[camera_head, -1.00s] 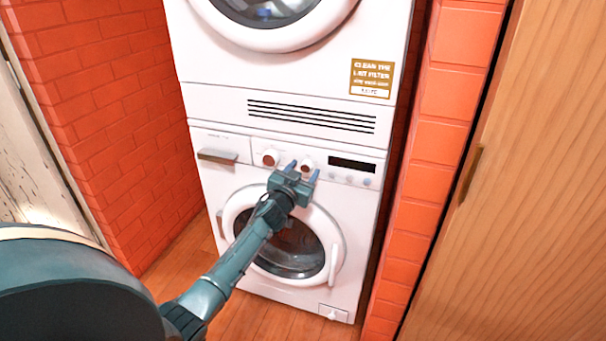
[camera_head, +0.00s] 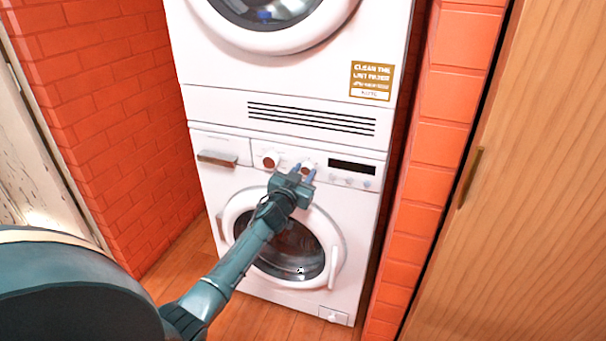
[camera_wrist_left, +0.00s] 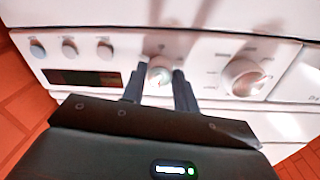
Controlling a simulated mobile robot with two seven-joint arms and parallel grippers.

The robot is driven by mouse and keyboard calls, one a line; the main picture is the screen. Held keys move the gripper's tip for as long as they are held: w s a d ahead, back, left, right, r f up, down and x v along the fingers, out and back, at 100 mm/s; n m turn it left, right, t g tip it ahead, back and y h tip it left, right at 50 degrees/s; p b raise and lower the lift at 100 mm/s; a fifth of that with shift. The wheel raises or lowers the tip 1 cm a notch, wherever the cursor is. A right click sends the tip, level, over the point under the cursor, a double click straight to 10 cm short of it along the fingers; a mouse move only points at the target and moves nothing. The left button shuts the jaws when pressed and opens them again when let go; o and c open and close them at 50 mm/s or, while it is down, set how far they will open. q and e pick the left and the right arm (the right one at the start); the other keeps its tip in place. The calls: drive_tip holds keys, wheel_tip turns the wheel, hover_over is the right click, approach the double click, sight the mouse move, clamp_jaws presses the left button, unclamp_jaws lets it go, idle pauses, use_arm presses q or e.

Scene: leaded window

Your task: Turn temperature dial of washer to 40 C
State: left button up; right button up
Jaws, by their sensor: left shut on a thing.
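The washer (camera_head: 345,240) is the lower white machine, with a round door and a control panel. Two round knobs sit left of its dark display. The right knob (camera_head: 306,167), which I take as the temperature dial, is partly hidden by my left gripper (camera_head: 304,172). In the left wrist view this dial (camera_wrist_left: 160,72) sits between the two fingertips of my left gripper (camera_wrist_left: 160,80), which is shut on it. The larger, other knob (camera_wrist_left: 243,77) is free beside it. The dial marks are too small to read. My right gripper is not in view.
A dark display (camera_head: 352,167) and small round buttons (camera_head: 350,181) lie right of the dial. A drawer handle (camera_head: 217,157) juts out at the panel's left. A dryer (camera_head: 220,75) stands above. Brick walls (camera_head: 110,100) flank the machines; a wooden door (camera_head: 540,180) is at right.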

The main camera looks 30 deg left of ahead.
use_arm(q)
drive_tip(key=shift+m, duration=1.2)
drive_tip(key=m, duration=0.3)
drive_tip(key=shift+m+g, duration=0.3)
drive_tip(key=m, duration=0.5)
drive_tip(key=shift+p, duration=0.3)
drive_tip(key=m, duration=0.2)
drive_tip(key=shift+m+y, duration=0.4)
drive_tip(key=m, duration=0.7)
drive_tip(key=shift+m+y, duration=0.3)
drive_tip(key=shift+m, duration=0.1)
drive_tip(key=shift+d+m+p, duration=0.1)
drive_tip(key=shift+m+p, duration=0.2)
drive_tip(key=shift+m, duration=0.3)
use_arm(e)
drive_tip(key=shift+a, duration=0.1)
